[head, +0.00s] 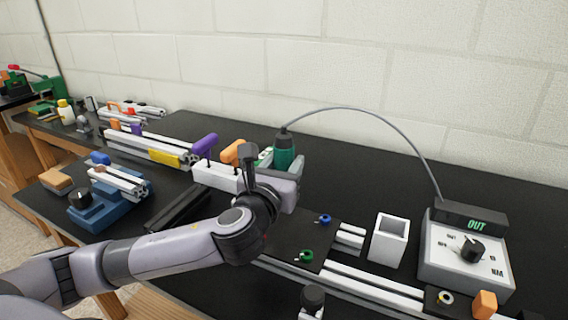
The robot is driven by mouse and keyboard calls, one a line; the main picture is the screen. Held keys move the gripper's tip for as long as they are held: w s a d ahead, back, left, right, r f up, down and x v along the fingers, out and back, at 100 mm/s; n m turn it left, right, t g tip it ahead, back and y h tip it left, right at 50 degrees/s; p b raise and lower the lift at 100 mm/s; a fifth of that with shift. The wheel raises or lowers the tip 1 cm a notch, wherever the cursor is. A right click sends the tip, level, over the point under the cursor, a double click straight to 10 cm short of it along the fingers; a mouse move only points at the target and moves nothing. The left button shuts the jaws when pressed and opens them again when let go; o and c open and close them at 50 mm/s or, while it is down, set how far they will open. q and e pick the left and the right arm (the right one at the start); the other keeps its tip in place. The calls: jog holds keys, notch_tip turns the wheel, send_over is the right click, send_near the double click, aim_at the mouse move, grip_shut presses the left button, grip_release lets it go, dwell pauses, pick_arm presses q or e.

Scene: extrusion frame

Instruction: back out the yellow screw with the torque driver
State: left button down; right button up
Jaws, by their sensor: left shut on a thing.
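My left gripper (277,174) is shut on the green torque driver (285,148) and holds it upright near the middle of the bench. The driver's lower end is hidden behind my gripper and wrist. A grey cable runs from the driver's top to the white control box (465,262) at the right, whose display (476,226) reads OUT in green. A yellow-ringed screw (445,298) sits on a dark plate at the lower right, well apart from the driver. A blue screw (324,219) and a green screw (306,256) sit on another dark plate.
Pale extrusion bars (372,287) run along the front right. An open white square holder (389,239) stands beside the control box. An orange block (484,304) is near the yellow screw. Purple- and orange-handled tools (205,144) stand in a white rack left of my gripper.

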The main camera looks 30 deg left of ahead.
aim_at(280, 141)
pick_arm(q)
jog(key=shift+f, duration=0.15)
jog(key=shift+s+f+p, duration=0.1)
jog(key=shift+f+p, duration=0.2)
dwell(0.6)
jog(key=shift+p, duration=0.35)
dwell(0.7)
jog(key=shift+r, duration=0.1)
jog(key=shift+r+p, duration=1)
jog(key=shift+p, duration=0.3)
jog(key=shift+r+p, duration=0.5)
jog(key=shift+r, duration=0.2)
jog(key=shift+r, duration=0.1)
jog(key=shift+r, duration=1.5)
